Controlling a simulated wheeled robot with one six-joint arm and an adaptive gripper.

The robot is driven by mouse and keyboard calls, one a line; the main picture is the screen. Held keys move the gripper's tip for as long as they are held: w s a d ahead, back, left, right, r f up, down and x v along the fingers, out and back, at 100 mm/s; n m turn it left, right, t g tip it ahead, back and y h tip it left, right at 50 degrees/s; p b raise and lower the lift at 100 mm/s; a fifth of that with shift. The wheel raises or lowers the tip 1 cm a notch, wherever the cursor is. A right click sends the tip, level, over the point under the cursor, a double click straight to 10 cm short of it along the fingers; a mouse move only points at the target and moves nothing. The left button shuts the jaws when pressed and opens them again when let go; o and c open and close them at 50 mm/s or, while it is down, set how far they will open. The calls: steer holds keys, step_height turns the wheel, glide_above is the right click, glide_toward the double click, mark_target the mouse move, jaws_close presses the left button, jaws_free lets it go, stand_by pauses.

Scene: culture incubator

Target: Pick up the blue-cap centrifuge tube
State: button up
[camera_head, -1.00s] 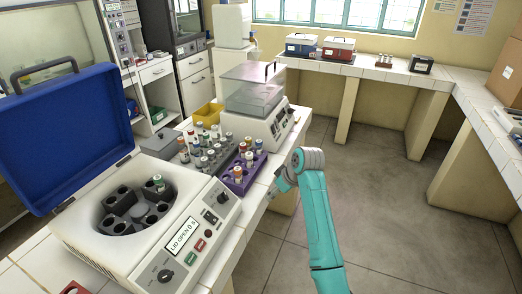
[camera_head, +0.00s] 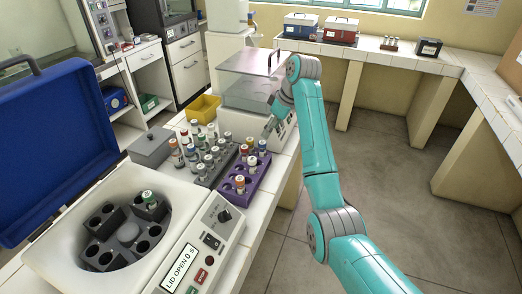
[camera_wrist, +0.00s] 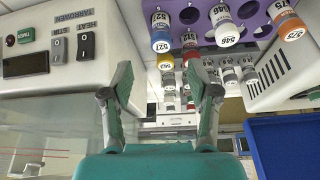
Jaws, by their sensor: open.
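The blue-cap centrifuge tube (camera_head: 262,146) stands upright in the purple rack (camera_head: 262,176), near its far end. In the wrist view, a tube that looks blue-capped (camera_wrist: 161,44) shows at the top, beyond the fingertips. My gripper (camera_head: 268,130) is above the far end of the rack, beside the clear-lidded machine, partly hidden by my arm in the head view. In the wrist view, my gripper (camera_wrist: 160,84) has its two fingers apart with nothing between them. The fingers do not appear to touch any tube.
A grey rack (camera_head: 208,172) full of tubes stands left of the purple rack. The open centrifuge (camera_head: 60,250) is in front, holding one green-capped tube (camera_head: 149,198). The clear-lidded machine (camera_head: 250,90) stands behind. A yellow bin (camera_head: 203,108) is at the back left. Floor is free at right.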

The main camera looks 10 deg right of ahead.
mark_target(264, 142)
steer(key=x, duration=0.9)
steer(key=shift+s, duration=0.15)
jaws_close()
